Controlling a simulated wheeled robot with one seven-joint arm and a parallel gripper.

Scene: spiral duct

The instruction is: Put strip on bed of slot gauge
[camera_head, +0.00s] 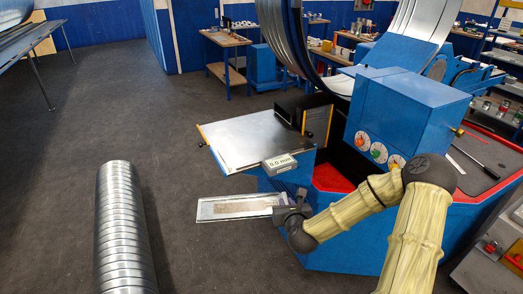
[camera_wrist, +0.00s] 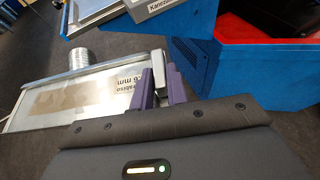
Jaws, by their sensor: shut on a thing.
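My gripper (camera_head: 287,213) holds a long, flat, pale metal strip (camera_head: 216,209) by its right end, beside the blue machine and over the dark floor. In the wrist view the purple fingers (camera_wrist: 162,86) close on the end of the strip (camera_wrist: 22,110). The strip lies nearly level, with a brownish patch and printed lettering ending in "mm". The slot gauge (camera_head: 253,141) has a flat, shiny bed, bare on top, on the machine's left, above and behind the strip. The strip and bed are apart.
A blue machine box with dials (camera_head: 385,135) stands right of the bed. A black block (camera_head: 303,115) with yellow edges borders the bed at the back. Open floor lies to the left.

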